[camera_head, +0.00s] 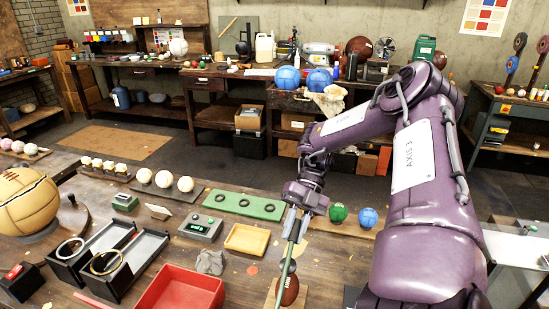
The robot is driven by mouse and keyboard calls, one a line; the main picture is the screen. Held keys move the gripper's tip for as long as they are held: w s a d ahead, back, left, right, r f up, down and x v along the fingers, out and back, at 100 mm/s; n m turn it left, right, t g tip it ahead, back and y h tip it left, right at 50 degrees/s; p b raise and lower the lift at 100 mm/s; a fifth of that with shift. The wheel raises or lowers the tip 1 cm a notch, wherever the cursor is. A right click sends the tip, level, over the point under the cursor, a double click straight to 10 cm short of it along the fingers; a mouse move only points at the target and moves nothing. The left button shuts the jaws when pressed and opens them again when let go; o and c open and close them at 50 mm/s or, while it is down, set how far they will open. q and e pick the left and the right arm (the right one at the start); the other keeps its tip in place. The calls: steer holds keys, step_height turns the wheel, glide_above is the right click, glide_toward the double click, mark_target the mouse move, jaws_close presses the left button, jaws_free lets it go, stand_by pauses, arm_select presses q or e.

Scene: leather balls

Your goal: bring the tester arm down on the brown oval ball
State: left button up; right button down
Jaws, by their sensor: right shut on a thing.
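The brown oval ball (289,291) stands at the front edge of the near bench, on a light wooden base (271,293). My right gripper (292,228) is directly above it, pointing down. The gripper is shut on the tester arm (291,250), a thin greenish bar running down from the fingers. A dark grey rounded part (287,266) sits low on the bar, just over the top of the ball. Whether it touches the ball I cannot tell. My left gripper is out of view.
A red tray (180,292), a yellow tray (247,239) and a grey lump (210,262) lie left of the ball. Green (338,213) and blue (368,217) balls stand behind it. My purple right arm covers the bench's right side.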

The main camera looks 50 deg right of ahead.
arm_select(q)
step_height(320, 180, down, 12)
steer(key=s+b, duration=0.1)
steer(key=b, duration=0.9)
arm_select(e)
steer(key=f+y+b, duration=0.1)
steer(key=f, duration=0.2)
steer(key=d+f+g+y+b, duration=0.1)
steer(key=f+y, duration=0.1)
steer(key=f, duration=0.1)
steer(key=f+y+b, duration=0.1)
steer(key=f+y, duration=0.1)
steer(key=f, duration=0.2)
steer(key=shift+w+d+g, duration=0.3)
steer(key=shift+w+d, duration=0.05)
steer(key=shift+d, duration=0.05)
steer(key=shift+s+f+m+b, duration=0.1)
steer(key=shift+f+m+b, duration=0.05)
steer(key=shift+m+b, duration=0.2)
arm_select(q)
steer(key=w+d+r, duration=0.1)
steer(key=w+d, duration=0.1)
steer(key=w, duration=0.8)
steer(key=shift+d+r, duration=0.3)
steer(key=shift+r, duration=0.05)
